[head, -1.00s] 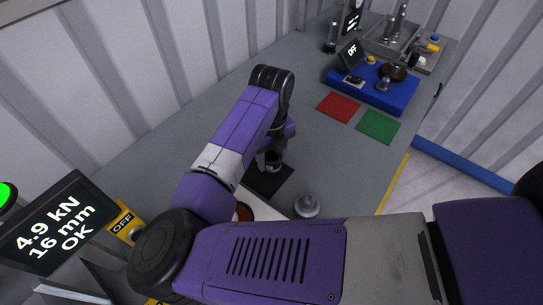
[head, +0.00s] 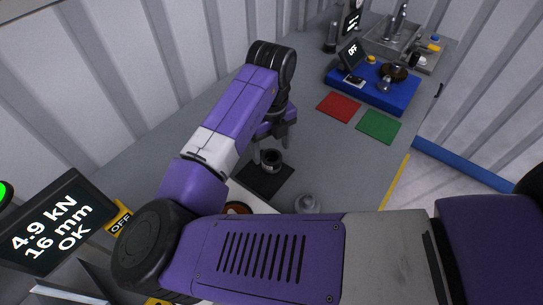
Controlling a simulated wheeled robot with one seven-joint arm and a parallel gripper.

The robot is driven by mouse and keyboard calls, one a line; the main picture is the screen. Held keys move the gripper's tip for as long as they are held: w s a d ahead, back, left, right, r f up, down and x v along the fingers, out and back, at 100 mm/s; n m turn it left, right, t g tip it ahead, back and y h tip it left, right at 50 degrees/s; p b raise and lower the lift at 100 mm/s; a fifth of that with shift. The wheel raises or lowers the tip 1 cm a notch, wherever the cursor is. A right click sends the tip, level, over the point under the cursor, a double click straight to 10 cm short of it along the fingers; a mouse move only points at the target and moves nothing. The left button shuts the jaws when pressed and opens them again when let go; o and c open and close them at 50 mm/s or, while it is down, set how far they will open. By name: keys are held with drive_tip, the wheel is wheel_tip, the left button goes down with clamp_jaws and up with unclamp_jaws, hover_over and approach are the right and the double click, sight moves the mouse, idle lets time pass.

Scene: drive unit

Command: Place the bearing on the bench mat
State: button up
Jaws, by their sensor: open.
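The bearing (head: 270,158), a small dark and silver ring, sits on the black bench mat (head: 262,180), near its upper edge. My gripper (head: 272,148) is open just above the bearing, with its fingers apart. The bearing appears free of the fingers, though the small view leaves any light contact unclear.
Red (head: 339,107) and green (head: 378,126) squares lie farther back, before a blue unit (head: 374,90) with an OFF screen. A display (head: 62,228) stands at front left. Bench between mat and squares is clear.

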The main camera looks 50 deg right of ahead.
wheel_tip(320, 180, up, 8)
drive_tip(key=shift+f+b, duration=0.15)
drive_tip(key=shift+b, duration=0.25)
drive_tip(key=shift+s, duration=0.1)
idle(0.4)
